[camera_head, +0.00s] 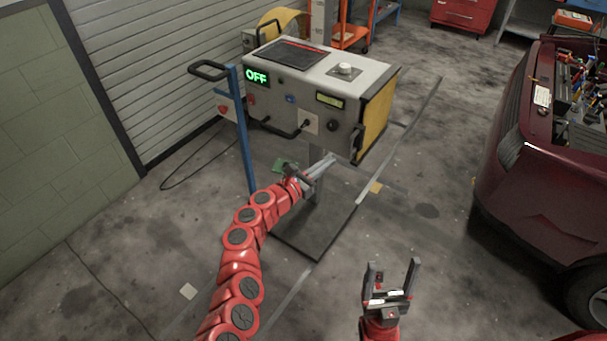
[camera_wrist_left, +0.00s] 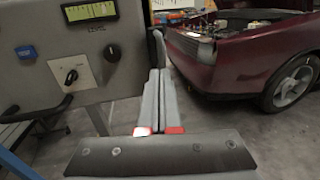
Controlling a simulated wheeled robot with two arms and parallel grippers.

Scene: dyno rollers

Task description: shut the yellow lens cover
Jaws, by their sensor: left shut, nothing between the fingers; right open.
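The yellow lens cover (camera_head: 376,115) is a flat panel at the right end of a grey box-shaped machine (camera_head: 330,85). A dark handle (camera_head: 357,143) is at the machine's near right corner; it also shows in the left wrist view (camera_wrist_left: 158,46). I cannot tell how far the cover stands from the machine's end. My left gripper (camera_head: 328,160) is shut and empty, below the machine's front and left of the cover, touching neither visibly. In the left wrist view its fingers (camera_wrist_left: 160,75) lie together, pointing past the machine's right edge. My right gripper (camera_head: 393,266) is open and empty, low over the floor.
The machine stands on a post and dark base plate (camera_head: 300,235) beside a floor rail (camera_head: 340,235). A blue post (camera_head: 243,130) with a black handle is at its left. A dark red car (camera_head: 545,185) with its hood area open is at the right.

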